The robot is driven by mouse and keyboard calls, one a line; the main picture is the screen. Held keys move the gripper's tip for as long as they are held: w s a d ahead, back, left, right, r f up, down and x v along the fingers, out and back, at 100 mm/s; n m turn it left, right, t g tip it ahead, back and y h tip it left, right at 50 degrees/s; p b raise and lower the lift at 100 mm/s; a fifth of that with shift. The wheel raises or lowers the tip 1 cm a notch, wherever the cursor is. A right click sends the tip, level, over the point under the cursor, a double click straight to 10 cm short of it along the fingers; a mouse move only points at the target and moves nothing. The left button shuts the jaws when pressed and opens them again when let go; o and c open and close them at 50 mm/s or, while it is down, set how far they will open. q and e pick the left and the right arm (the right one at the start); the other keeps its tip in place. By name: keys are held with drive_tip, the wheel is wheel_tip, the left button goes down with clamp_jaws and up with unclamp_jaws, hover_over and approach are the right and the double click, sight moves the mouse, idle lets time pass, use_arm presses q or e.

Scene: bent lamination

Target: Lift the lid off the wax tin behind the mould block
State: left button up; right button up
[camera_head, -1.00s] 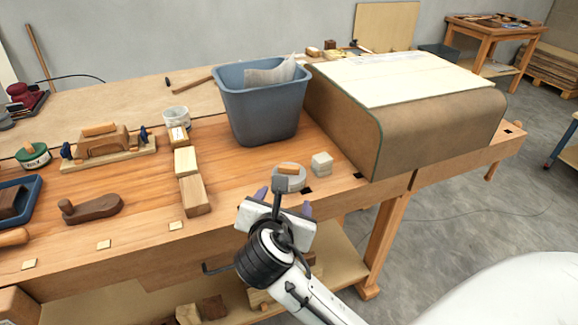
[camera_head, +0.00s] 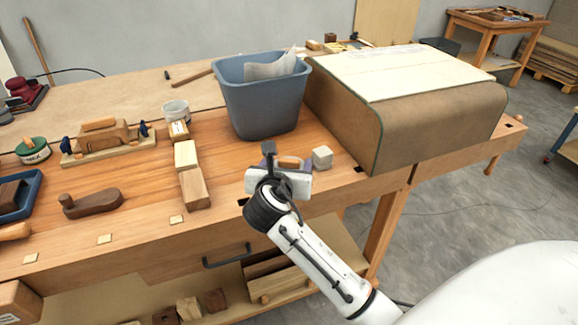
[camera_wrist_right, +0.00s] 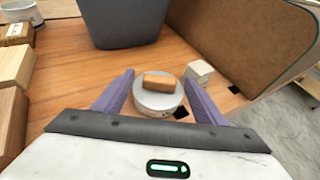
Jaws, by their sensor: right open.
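A round green tin (camera_head: 33,150), with a pale label and a wooden piece on top, stands at the far left of the bench. A low round grey container (camera_wrist_right: 158,101) with a small wooden block (camera_wrist_right: 159,83) on top stands near the bench's front edge. My right gripper (camera_wrist_right: 159,88) is open, with one purple finger on each side of this container; I cannot tell whether they touch it. In the head view the gripper mostly hides the container. A wooden block assembly with blue knobs (camera_head: 103,136) stands right of the green tin. My left gripper is not in view.
A blue-grey bin (camera_head: 262,105) stands behind the grey container. A small pale block (camera_head: 322,157) is close at its right. The large curved form (camera_head: 430,125) fills the bench's right part. Wooden blocks (camera_head: 194,187) stand in a row at left.

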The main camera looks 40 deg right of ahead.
drive_tip(key=shift+w+d+f, duration=0.1)
drive_tip(key=shift+w+d, duration=0.05)
drive_tip(key=shift+d, duration=0.05)
drive_tip(key=c, duration=1.1)
